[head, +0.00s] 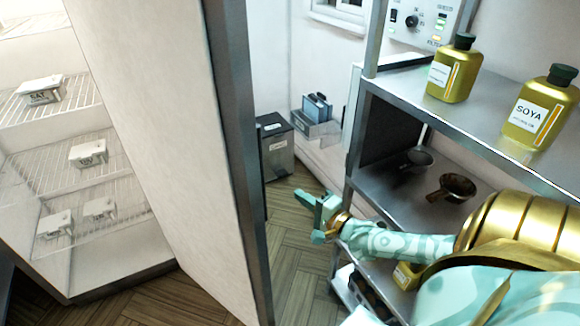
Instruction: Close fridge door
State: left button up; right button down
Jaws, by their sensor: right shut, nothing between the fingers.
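The fridge door (165,130) stands open, its pale inner face towards the left and its dark grey edge running down the middle of the head view. The fridge (50,150) is open at the left, with wire shelves holding several small white packages. My right gripper (305,206) is shut and empty. It is to the right of the door's edge, apart from it in the picture, above the wooden floor. My right arm comes in from the lower right. My left gripper is not in view.
A metal shelf unit (400,85) stands at the right with two golden sauce bottles (453,70) on top and pans (451,188) below. A grey bin (276,150) stands by the back wall. Wooden floor (290,240) shows between door and shelves.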

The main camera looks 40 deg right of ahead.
jog(key=w+a+p, duration=0.1)
jog(key=w+a, duration=0.3)
jog(key=w, duration=0.4)
jog(key=shift+a+f, duration=0.15)
